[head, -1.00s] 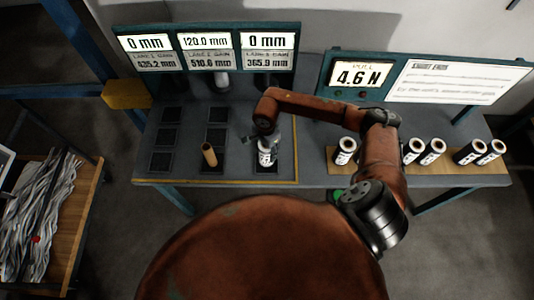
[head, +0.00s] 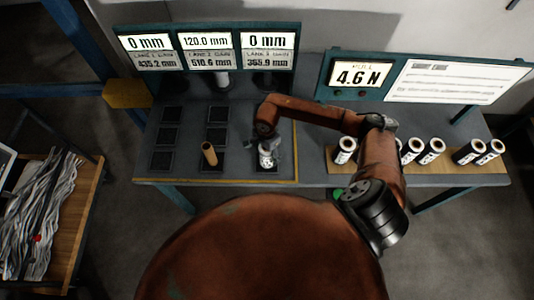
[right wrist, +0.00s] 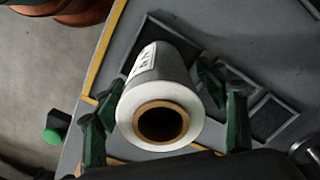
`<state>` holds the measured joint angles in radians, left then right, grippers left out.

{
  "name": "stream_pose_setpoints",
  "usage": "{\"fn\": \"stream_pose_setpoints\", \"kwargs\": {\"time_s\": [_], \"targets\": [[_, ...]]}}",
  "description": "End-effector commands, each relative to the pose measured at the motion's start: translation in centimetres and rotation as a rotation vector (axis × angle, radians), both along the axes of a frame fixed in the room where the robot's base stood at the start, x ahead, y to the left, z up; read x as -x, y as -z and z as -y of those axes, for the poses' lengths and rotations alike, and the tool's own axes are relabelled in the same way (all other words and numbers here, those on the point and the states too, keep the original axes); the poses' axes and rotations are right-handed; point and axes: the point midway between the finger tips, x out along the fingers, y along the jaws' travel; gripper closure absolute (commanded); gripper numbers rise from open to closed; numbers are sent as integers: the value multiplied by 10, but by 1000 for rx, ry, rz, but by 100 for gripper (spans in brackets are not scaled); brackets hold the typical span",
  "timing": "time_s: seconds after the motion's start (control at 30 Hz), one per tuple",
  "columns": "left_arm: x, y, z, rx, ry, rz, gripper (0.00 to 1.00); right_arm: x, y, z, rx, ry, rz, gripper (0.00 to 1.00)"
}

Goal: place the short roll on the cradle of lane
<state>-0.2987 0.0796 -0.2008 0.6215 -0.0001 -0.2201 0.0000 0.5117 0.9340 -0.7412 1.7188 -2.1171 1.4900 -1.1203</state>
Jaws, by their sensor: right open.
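A brown tube (head: 209,154) leans on the near middle pad. My left gripper is not in view.
Several white and black rolls stand on a wooden board (head: 375,170) at the right. Lane displays (head: 208,50) and a pull readout (head: 358,77) stand behind. The left and back pads are bare. A cart of grey strips (head: 45,215) is at the left.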

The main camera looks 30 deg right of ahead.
Motion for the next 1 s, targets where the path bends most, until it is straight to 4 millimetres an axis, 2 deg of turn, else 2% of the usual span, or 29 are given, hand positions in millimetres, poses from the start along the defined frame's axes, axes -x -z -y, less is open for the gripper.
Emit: {"fn": "stream_pose_setpoints", "kwargs": {"time_s": [0.17,0.27,0.7,0.83,1.0], "targets": [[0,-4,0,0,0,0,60,0,-4,0,-1,0,0,34],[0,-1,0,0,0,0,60,-2,-14,1,1,-1,4,34],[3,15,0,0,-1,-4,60,-1,-100,0,1,-1,2,34],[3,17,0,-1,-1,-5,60,0,-115,0,1,-1,1,34],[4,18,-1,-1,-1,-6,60,0,-123,0,0,0,1,34]]}}
